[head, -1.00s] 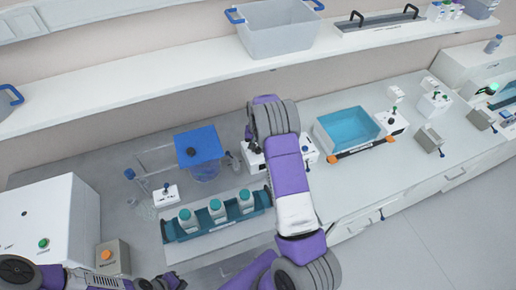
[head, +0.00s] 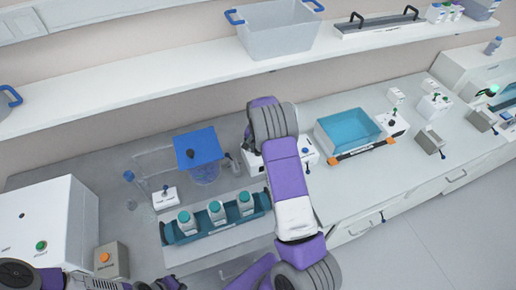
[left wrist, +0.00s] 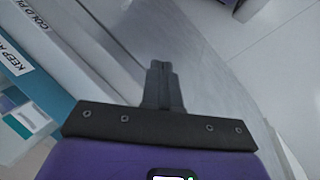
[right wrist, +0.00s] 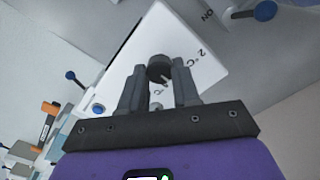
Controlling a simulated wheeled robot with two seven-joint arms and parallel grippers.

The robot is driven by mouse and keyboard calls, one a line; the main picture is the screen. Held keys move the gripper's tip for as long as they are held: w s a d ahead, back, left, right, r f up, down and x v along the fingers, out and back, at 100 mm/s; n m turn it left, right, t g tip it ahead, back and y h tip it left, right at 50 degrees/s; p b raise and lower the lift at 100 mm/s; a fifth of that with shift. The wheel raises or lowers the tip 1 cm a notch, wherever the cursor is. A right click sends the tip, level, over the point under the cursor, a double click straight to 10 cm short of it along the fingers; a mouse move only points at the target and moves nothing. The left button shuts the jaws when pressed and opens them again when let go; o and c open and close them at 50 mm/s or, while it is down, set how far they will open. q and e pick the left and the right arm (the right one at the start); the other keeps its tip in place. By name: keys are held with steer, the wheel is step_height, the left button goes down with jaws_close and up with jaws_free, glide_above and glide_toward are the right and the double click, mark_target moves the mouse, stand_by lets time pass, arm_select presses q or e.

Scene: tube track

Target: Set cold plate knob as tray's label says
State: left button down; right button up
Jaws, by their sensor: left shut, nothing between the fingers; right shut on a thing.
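A white control box (head: 252,160) stands behind the tray, mostly hidden by my right arm in the head view. In the right wrist view its panel (right wrist: 195,38) carries a "2 °C" mark and another, partly hidden °C mark. My right gripper (right wrist: 160,75) is shut on the dark round knob (right wrist: 159,66) there. A teal tray (head: 228,230) holds three capped bottles. Its label (right wrist: 8,145) is unclear there; in the left wrist view a label (left wrist: 14,59) starts "KEEP A", the rest cut off. My left gripper (left wrist: 162,68) is shut and empty.
A "COLD PL…" label (left wrist: 28,18) shows in the left wrist view. A blue-topped item (head: 197,148) and a small switch box (head: 166,196) stand behind the tray. A blue bin (head: 348,130) is at right, a white machine (head: 45,225) at left.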

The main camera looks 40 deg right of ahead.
steer(key=o, duration=1.1)
steer(key=shift+c, duration=0.2)
step_height(320, 180, up, 8)
steer(key=shift+f, duration=0.15)
